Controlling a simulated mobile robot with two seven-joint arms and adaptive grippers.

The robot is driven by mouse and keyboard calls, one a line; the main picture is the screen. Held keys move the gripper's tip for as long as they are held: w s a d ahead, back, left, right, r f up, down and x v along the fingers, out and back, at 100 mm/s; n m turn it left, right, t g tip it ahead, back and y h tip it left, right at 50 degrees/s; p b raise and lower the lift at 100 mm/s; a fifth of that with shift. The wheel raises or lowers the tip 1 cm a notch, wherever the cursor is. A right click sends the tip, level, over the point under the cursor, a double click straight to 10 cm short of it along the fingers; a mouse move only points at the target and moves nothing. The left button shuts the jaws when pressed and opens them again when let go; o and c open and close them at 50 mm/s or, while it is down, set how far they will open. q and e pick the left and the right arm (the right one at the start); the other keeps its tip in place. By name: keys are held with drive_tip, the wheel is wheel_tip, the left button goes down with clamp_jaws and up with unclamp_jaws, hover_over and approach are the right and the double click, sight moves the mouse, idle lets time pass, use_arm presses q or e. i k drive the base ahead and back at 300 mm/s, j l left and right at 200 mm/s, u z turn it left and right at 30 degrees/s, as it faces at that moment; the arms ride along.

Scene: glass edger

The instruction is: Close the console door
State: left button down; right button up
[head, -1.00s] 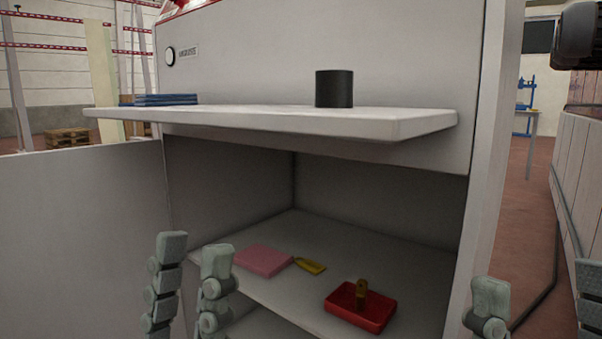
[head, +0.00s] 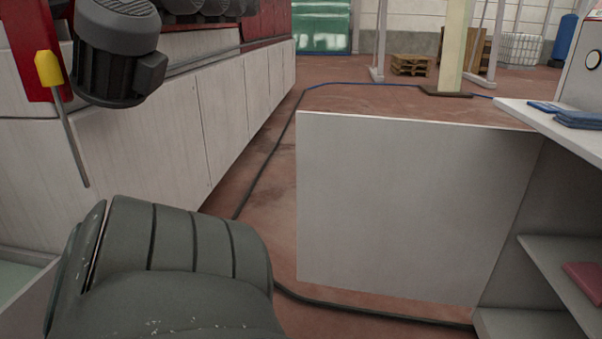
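The console door (head: 410,205) is a flat pale grey panel. It stands wide open, swung out to the left of the console and joined to it at its right edge. The console shows only in part at the right edge of the head view, with its white ledge (head: 545,122) and an inner shelf (head: 552,268) behind the open doorway. A thick grey-green link of my own arm fills the lower left, apart from the door in the picture. Neither of my grippers shows in this view.
Folded blue cloths (head: 577,119) lie on the ledge, and a pink item (head: 585,280) lies on the inner shelf. A panelled machine (head: 170,130) with a dark motor (head: 112,60) stands at left. A dark cable (head: 262,172) crosses the red floor around the door.

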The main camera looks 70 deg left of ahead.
sight(425, 209)
drive_tip(key=k+j+u, duration=0.2)
drive_tip(key=j, duration=2)
drive_tip(key=i, duration=0.15)
